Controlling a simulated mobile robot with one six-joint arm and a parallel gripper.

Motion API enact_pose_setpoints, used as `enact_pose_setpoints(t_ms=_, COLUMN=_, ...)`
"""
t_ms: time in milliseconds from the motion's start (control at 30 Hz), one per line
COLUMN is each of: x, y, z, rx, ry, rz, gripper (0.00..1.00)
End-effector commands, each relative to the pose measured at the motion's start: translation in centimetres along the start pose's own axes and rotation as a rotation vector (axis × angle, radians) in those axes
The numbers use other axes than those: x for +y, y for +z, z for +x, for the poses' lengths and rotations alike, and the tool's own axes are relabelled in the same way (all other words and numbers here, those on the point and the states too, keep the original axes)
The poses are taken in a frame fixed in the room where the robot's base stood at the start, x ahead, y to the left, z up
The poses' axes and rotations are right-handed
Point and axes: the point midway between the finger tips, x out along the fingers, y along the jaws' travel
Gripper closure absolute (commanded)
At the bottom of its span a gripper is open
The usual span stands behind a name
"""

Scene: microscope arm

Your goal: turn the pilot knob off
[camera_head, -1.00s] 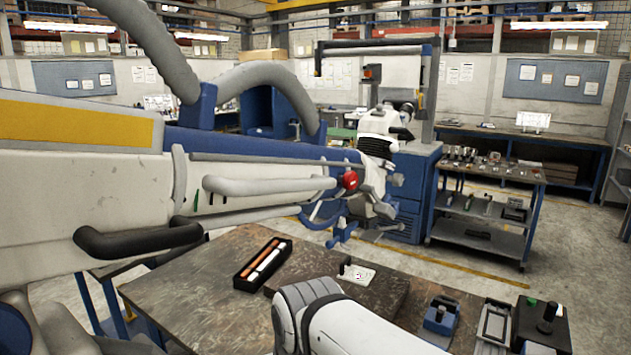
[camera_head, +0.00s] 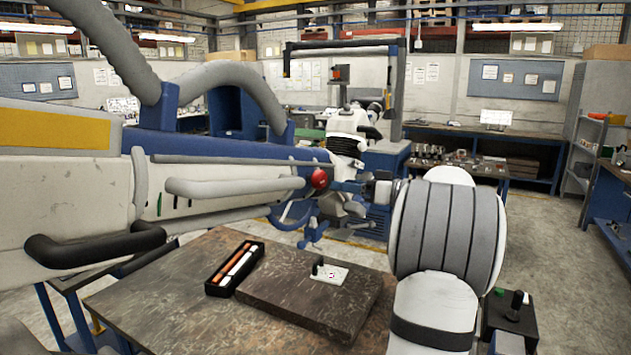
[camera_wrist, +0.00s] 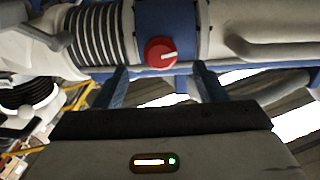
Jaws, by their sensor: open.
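In the wrist view the knob (camera_wrist: 160,53) is a round red dial on a blue collar (camera_wrist: 148,17), with a white pointer mark running toward the right. My gripper (camera_wrist: 160,70) is open, its two blue fingers spread either side of the knob's lower edge. No contact with the knob shows, and the exact gap is unclear. In the head view my gripper (camera_head: 344,186) is small, just right of the knob.
A workbench (camera_head: 180,285) below carries a black tray (camera_head: 222,291) of pens and a dark slab (camera_head: 300,305) with a white plate (camera_head: 330,274). Grey tubes (camera_head: 235,186) run along the microscope arm beside the knob. Floor is open at right.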

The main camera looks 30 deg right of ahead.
Motion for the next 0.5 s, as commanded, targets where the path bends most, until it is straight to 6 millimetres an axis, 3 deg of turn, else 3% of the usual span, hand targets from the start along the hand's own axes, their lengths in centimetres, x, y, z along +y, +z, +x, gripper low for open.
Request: enact_pose_setpoints(t_ms=500, x=0.1, y=-0.4, z=6.9, rx=0.006, ry=-0.001, rz=-0.007, gripper=0.35)
